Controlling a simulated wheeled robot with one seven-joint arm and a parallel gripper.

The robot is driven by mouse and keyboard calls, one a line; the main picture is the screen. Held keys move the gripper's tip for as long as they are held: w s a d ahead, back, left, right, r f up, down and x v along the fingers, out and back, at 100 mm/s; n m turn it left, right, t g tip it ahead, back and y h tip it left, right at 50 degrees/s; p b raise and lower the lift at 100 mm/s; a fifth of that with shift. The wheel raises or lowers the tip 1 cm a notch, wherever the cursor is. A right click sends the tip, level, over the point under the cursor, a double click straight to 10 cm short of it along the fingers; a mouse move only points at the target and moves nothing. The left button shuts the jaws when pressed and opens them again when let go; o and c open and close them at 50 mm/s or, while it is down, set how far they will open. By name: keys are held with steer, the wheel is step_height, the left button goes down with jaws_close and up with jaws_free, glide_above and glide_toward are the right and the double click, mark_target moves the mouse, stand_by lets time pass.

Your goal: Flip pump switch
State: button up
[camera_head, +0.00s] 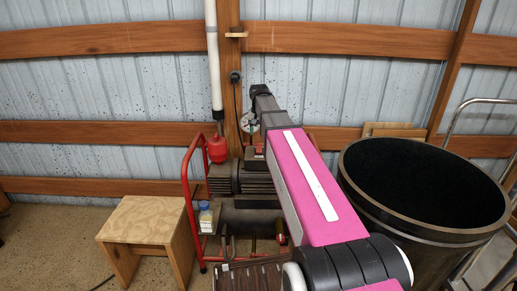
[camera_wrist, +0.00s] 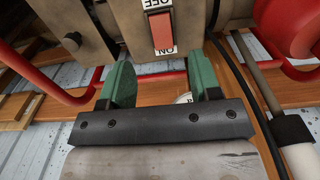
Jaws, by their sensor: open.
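The pump switch is a red rocker (camera_wrist: 161,32) on a grey-brown box (camera_wrist: 125,18) in the wrist view. Upside-down labels read "OFF" above the rocker and "ON" below it. My gripper (camera_wrist: 161,68) is open and empty. Its two green fingers are spread wide, one to the lower left and one to the lower right of the rocker, with their tips close to the box. I cannot tell whether they touch it. In the head view the pump (camera_head: 255,183) stands in a red-framed cart. My pink arm covers part of it, and I cannot make out the switch there.
A large dark barrel (camera_head: 425,190) stands right of my arm. A wooden stool (camera_head: 150,225) stands on the left. The red cart frame (camera_head: 187,190) surrounds the pump. In the wrist view, a red tube (camera_wrist: 55,85) and a black cable (camera_wrist: 238,75) run near the fingers.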

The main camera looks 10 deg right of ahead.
mark_target(259, 151)
step_height(259, 151, down, 9)
steer(key=shift+f, duration=0.2)
stand_by(0.3)
